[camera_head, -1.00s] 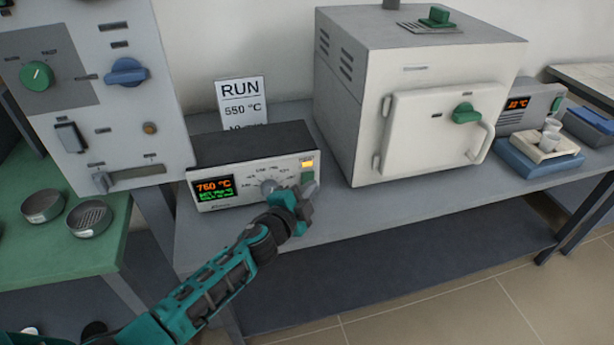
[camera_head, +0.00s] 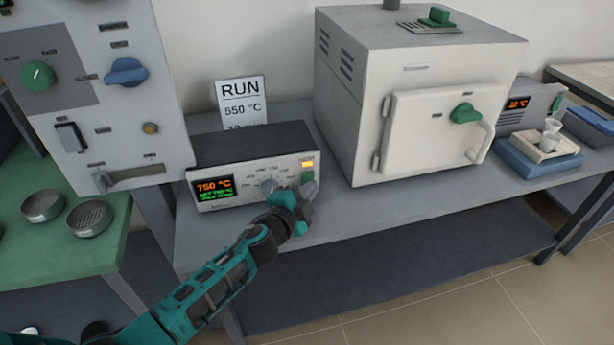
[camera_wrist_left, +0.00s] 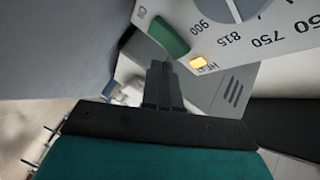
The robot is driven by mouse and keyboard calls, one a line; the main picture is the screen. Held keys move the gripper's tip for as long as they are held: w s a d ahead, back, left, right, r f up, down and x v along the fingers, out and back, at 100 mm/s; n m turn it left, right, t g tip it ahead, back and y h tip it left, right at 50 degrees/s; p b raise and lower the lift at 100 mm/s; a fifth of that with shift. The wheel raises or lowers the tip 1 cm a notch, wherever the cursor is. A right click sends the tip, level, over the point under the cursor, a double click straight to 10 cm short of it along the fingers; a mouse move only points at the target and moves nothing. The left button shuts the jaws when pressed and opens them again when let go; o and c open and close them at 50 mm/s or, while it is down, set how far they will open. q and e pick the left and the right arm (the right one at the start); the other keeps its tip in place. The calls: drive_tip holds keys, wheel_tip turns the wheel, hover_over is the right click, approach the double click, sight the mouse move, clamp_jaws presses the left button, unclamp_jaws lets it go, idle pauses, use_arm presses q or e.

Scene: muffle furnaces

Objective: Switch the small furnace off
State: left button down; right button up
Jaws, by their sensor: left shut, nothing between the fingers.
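A grey control box (camera_head: 240,153) stands on the bench, with a lit display (camera_head: 214,189), a round dial (camera_head: 268,187) and a lit orange lamp (camera_head: 307,164). A green switch (camera_head: 307,177) sits below the lamp at the box's right end; it is large in the left wrist view (camera_wrist_left: 164,36). My left gripper (camera_head: 308,190) is shut and empty in front of that end. In the wrist view its fingertips (camera_wrist_left: 160,67) are close to the switch; I cannot tell whether they touch. A white furnace (camera_head: 430,130) with a closed door stands right of the box. My right gripper is not in view.
A RUN card (camera_head: 241,98) stands behind the box. A tall panel (camera_head: 105,100) with knobs is at the left, above a green table with two round dishes. A blue scale (camera_head: 540,163) and another display unit (camera_head: 528,107) are at the right. The bench front is clear.

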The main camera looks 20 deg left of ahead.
use_arm(q)
drive_tip(key=shift+w+a, duration=0.1)
idle(0.7)
drive_tip(key=shift+w+a, duration=0.15)
drive_tip(key=shift+w, duration=0.1)
drive_tip(key=shift+w+a+r, duration=0.1)
drive_tip(key=shift+w+a, duration=0.1)
drive_tip(key=shift+w, duration=0.05)
idle(0.7)
drive_tip(key=shift+s+d, duration=0.45)
drive_tip(key=shift+s, duration=0.2)
drive_tip(key=shift+s+d+f, duration=0.2)
drive_tip(key=shift+s+d, duration=0.5)
drive_tip(key=shift+s, duration=0.35)
drive_tip(key=shift+s+d+f, duration=0.2)
drive_tip(key=shift+s+d, duration=0.5)
drive_tip(key=shift+s, duration=0.3)
